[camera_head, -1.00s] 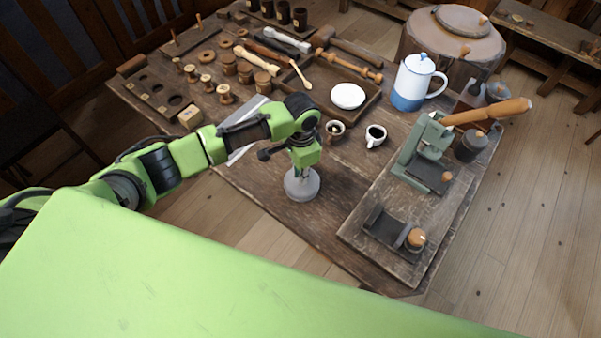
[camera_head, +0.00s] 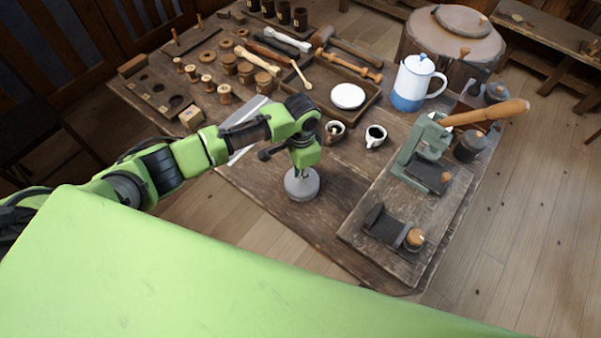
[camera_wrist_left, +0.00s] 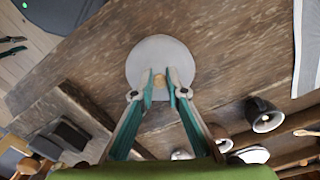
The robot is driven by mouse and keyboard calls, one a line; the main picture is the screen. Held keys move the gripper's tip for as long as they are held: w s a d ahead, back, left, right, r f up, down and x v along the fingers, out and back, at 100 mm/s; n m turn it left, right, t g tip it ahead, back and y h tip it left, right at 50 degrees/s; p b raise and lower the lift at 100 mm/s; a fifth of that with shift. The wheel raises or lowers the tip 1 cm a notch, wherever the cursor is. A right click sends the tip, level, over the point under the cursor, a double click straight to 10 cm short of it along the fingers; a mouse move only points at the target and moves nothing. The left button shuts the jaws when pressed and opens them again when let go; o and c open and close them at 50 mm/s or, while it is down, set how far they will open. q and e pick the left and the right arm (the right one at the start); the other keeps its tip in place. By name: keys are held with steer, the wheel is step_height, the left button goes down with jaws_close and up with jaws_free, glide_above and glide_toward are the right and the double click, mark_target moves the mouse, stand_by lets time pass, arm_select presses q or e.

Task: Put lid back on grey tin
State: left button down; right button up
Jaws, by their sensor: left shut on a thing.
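The grey lid (camera_wrist_left: 160,50) is a round disc with a small brass-coloured knob (camera_wrist_left: 159,80) in the wrist view. My left gripper (camera_wrist_left: 159,84) is shut on the knob, one finger on each side, pointing down at the table. In the head view the grey tin (camera_head: 301,191) stands upright near the table's front edge, right under my left gripper (camera_head: 299,174). The lid lies over the tin and hides its opening. I cannot tell whether a thin gap is left between them. My right gripper is not in view.
A wooden board (camera_head: 365,256) with a green press (camera_head: 424,150) lies to the right. A blue-and-white pot (camera_head: 412,84) stands farther back. Bare table surrounds the tin.

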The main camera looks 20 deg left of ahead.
arm_select(q)
steer(key=shift+f, duration=0.15)
stand_by(0.5)
steer(key=shift+p, duration=0.6)
stand_by(0.6)
steer(key=c, duration=1.9)
jaws_free()
steer(key=o, duration=0.5)
steer(key=shift+c, duration=0.2)
